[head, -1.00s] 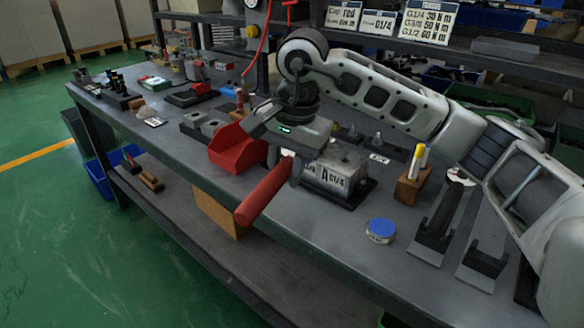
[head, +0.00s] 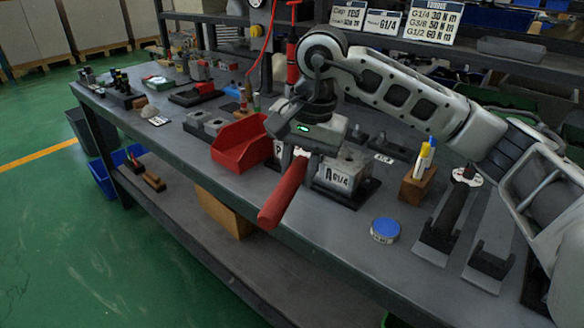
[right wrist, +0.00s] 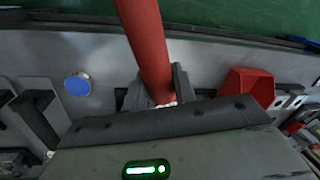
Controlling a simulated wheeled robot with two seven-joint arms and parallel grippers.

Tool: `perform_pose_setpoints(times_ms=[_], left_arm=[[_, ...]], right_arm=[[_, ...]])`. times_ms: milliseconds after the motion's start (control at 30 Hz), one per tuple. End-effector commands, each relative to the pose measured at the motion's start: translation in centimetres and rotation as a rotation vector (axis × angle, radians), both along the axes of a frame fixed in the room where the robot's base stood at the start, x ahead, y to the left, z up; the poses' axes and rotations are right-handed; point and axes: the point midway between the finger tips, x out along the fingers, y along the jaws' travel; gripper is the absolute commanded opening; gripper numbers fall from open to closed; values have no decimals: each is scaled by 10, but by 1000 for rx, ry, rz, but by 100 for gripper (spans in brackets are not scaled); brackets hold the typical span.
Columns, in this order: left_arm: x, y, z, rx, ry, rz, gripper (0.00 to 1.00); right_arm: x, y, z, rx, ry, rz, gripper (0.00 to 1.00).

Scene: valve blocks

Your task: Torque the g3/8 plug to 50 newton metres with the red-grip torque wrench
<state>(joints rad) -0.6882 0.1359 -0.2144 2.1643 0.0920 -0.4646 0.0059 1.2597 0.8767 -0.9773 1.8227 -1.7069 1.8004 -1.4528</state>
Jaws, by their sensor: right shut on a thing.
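The red-grip torque wrench (head: 283,193) is held by my right gripper (head: 300,155), its red handle pointing toward the front edge of the table. The wrench handle also fills the top middle of the right wrist view (right wrist: 148,45), between the fingers. The grey valve block (head: 345,172) labelled A G1/4 sits on a dark base just behind and right of the gripper. Another label, partly hidden by the gripper, shows at its left. The wrench head and the g3/8 plug are hidden behind my gripper. My left gripper is not in view.
A red bin (head: 238,145) stands close left of the gripper. A blue-lidded tin (head: 385,229), a wooden marker holder (head: 417,184) and black wrench stands (head: 440,225) are to the right. A torque sign (head: 433,22) reads G3/8 50 N m. Bare bench lies in front.

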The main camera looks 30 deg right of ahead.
Motion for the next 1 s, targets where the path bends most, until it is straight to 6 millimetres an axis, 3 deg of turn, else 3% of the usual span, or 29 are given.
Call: perform_pose_setpoints(times_ms=[467,1000], left_arm=[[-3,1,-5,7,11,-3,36],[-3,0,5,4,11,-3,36]], right_arm=[[-3,-2,1,2,-3,23,0],[-2,-2,15,2,-2,21,0]])
